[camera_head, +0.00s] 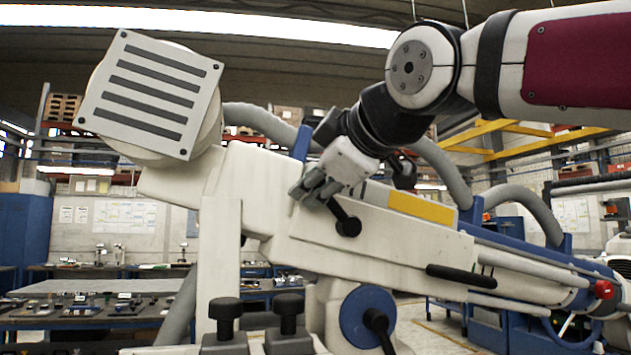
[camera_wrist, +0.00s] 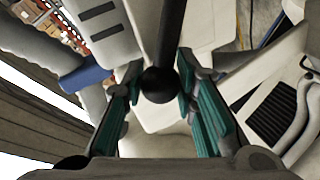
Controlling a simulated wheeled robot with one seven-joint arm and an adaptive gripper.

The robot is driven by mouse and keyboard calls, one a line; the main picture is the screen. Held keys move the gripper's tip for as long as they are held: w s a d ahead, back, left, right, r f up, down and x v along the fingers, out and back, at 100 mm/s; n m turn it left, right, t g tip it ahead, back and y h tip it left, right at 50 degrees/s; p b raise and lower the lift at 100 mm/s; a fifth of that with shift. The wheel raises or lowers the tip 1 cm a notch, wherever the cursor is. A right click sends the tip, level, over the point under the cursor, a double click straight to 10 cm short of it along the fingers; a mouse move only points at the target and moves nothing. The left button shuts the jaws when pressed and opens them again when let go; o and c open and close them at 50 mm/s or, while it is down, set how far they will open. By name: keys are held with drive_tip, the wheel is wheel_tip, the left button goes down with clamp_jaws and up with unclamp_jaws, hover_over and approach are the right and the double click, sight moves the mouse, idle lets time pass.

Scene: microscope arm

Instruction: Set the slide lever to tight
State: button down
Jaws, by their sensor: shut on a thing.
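The slide lever (camera_head: 338,211) is a short black rod on the side of the pale microscope arm (camera_head: 390,240). It runs from a round black hub up and left to my gripper (camera_head: 316,187). In the wrist view the rod (camera_wrist: 172,35) comes down from the top and ends in a black ball (camera_wrist: 160,84). The ball sits between the two teal-padded fingers of my gripper (camera_wrist: 160,88), which is shut on it. In the head view my fingers hide the ball end. I see no marking for tight.
A pale square head with dark slots (camera_head: 150,92) stands at the upper left. A black bar handle (camera_head: 455,273), a blue round joint (camera_head: 367,315) and black knobs (camera_head: 288,312) lie below and around. Thick grey hoses (camera_head: 262,120) pass behind the microscope arm.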

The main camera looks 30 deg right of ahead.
drive_tip(key=c, duration=1.2)
unclamp_jaws()
drive_tip(key=shift+c, duration=0.2)
drive_tip(key=v, duration=1.2)
